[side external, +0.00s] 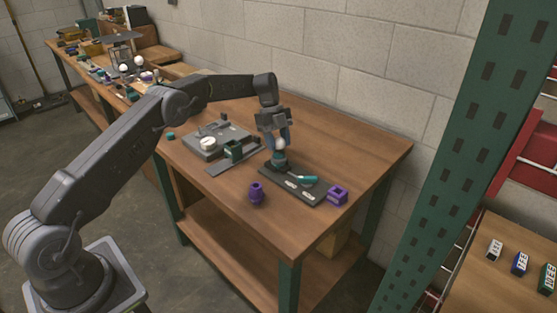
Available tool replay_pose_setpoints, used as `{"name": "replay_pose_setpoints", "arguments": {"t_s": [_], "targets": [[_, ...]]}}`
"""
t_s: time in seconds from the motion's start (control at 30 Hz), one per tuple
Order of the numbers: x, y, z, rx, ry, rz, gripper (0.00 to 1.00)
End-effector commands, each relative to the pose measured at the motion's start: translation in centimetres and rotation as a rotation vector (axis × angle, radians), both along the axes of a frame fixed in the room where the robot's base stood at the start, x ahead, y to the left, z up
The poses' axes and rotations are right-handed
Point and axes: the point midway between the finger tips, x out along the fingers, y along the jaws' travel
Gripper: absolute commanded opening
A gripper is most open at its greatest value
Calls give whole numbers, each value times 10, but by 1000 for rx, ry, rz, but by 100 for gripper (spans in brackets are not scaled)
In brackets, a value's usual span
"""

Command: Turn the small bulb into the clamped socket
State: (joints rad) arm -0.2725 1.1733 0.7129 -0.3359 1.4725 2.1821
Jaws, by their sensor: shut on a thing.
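The small white bulb (281,144) is between the fingers of my gripper (280,140). My gripper points down and is shut on the bulb. The socket (279,161) is a dark teal piece directly below the bulb, at the back left end of a dark clamp plate (304,198). The bulb is upright over the socket; at this size I cannot tell whether its base is inside the socket or just above it. A teal clamp handle (304,180) lies across the plate, to the right of the socket.
A purple part (257,193) stands left of the plate and a purple block (337,195) lies at its right. A grey fixture (217,139) and a dark green block (233,150) sit to the left. The wooden tabletop (350,150) is clear at the back right.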

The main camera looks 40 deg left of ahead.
Motion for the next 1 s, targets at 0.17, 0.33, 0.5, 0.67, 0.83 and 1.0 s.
{"name": "replay_pose_setpoints", "arguments": {"t_s": [0.17,0.33,0.5,0.67,0.83,1.0], "targets": [[-2,1,-4,2,10,-47,25],[-2,1,-4,2,9,-45,25],[-1,1,-4,1,8,-111,25],[0,0,-5,1,9,-235,25],[-1,0,-4,1,8,-291,25],[-1,0,-3,1,8,-294,25]]}}
